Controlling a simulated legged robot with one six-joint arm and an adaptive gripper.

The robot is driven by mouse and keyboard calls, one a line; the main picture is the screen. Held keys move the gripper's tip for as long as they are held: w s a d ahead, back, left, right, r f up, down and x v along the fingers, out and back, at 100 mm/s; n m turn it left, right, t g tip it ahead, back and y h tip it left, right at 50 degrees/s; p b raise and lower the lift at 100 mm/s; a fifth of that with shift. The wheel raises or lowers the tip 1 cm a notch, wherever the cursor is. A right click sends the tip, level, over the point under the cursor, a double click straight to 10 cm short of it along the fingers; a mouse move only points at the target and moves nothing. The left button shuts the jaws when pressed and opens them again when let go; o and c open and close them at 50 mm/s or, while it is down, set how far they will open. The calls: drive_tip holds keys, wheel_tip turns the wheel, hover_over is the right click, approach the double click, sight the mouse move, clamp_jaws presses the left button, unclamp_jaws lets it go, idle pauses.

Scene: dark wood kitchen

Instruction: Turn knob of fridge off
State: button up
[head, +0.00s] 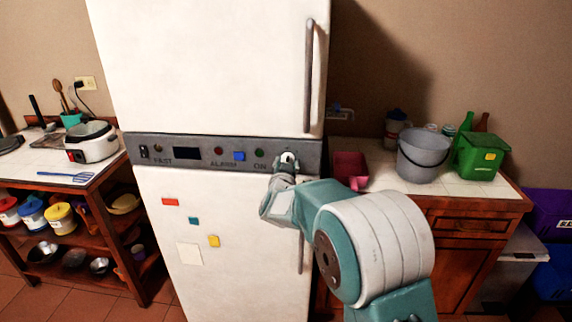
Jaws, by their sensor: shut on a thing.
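The white fridge (215,65) stands in the middle of the head view, with a grey control panel (200,152) across it between the upper and lower doors. My gripper (288,160) is at the panel's right part, just right of the green light, shut on the knob there. The knob itself is mostly hidden by my gripper, so its turn angle cannot be told.
A tiled counter (385,180) on the right holds a grey bucket (423,155), a green bin (480,156) and a red container (350,168). A table (60,167) on the left holds a white cooker (92,143). Fridge handles run along the doors' right side.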

drive_tip(key=shift+s+f+n, duration=0.1)
drive_tip(key=shift+f+n, duration=0.35)
drive_tip(key=shift+n, duration=0.75)
drive_tip(key=o, duration=1.2)
drive_tip(key=shift+c, duration=0.2)
drive_tip(key=shift+r, duration=0.2)
drive_tip(key=shift+r, duration=0.1)
drive_tip(key=s, duration=1.1)
drive_tip(key=shift+s+a, duration=0.3)
drive_tip(key=shift+s, duration=0.05)
